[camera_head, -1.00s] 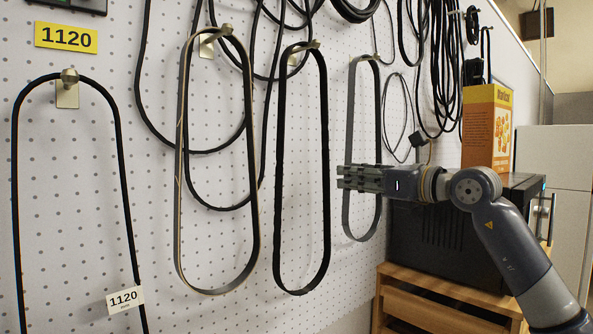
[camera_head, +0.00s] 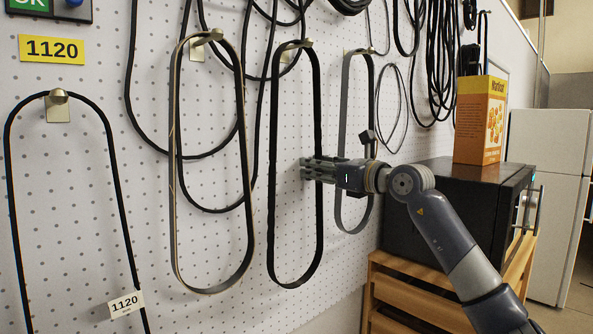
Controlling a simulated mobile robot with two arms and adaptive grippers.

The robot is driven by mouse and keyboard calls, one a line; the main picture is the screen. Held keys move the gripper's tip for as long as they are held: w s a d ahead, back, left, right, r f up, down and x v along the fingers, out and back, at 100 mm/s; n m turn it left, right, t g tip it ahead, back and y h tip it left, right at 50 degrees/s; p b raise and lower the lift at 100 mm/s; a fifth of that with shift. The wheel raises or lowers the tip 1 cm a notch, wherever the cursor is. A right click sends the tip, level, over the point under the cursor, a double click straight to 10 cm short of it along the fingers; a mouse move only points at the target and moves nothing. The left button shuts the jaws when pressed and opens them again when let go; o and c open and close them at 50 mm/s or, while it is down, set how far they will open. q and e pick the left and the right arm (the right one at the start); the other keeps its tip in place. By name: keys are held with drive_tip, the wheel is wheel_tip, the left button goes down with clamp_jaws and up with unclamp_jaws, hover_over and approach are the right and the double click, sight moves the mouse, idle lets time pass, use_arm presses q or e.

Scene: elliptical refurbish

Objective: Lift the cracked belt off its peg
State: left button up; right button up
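Long belt loops hang on pegs on a white pegboard. The second loop from the left (camera_head: 249,190) is dark with a pale, tan edge and a thin light line on its left strand; I cannot tell for sure whether this is the cracked one. A black belt (camera_head: 271,200) hangs right of it on its own peg (camera_head: 290,55). My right gripper (camera_head: 306,169) points left, its fingers overlapping the black belt's right strand. I cannot see whether they close on it. The belt still hangs from its peg. My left gripper is not in view.
A black belt (camera_head: 117,190) tagged 1120 hangs at the left, under a yellow 1120 sign (camera_head: 52,49). A grey belt (camera_head: 344,110) hangs just behind my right gripper. A black appliance (camera_head: 455,212) bearing an orange box (camera_head: 480,120) stands on a wooden unit at the right.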

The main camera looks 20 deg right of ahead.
drive_tip(key=shift+s, duration=0.1)
clamp_jaws()
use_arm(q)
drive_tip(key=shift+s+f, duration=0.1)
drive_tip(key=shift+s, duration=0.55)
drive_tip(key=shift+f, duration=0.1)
